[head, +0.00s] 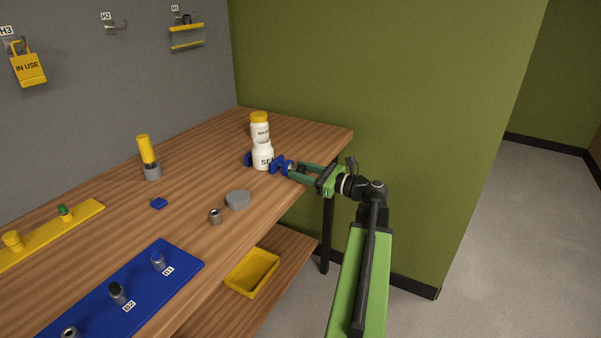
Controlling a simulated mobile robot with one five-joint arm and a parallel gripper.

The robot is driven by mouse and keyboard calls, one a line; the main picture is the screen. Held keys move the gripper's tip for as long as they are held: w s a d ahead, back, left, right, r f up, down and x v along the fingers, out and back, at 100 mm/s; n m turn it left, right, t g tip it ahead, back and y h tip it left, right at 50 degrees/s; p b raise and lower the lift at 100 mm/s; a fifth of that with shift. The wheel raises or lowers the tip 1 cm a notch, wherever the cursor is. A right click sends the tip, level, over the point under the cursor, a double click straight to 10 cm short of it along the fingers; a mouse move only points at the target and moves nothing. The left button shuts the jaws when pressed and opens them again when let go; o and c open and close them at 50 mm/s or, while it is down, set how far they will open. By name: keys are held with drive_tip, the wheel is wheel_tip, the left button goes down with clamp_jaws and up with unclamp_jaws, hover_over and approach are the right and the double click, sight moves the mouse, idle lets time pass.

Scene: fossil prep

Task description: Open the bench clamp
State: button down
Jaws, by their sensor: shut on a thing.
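The bench clamp (278,164) is blue and sits near the right end of the wooden bench. Its jaws stand on either side of a white bottle (263,157) whose label begins "SE"; the far blue part shows left of the bottle. My gripper (290,171) reaches in from the right, with its green fingers at the near end of the clamp. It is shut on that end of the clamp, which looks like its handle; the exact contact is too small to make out.
A yellow-capped white bottle (260,125) stands just behind. A grey disc (238,200), a small metal cylinder (215,216) and a yellow-topped cylinder (148,158) stand left on the bench. A blue board (185,264) lies in front. A yellow tray (252,272) is on the lower shelf.

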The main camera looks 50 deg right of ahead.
drive_tip(key=c, duration=0.8)
unclamp_jaws()
drive_tip(key=shift+c, duration=0.2)
drive_tip(key=v, duration=1.7)
drive_tip(key=shift+s, duration=0.25)
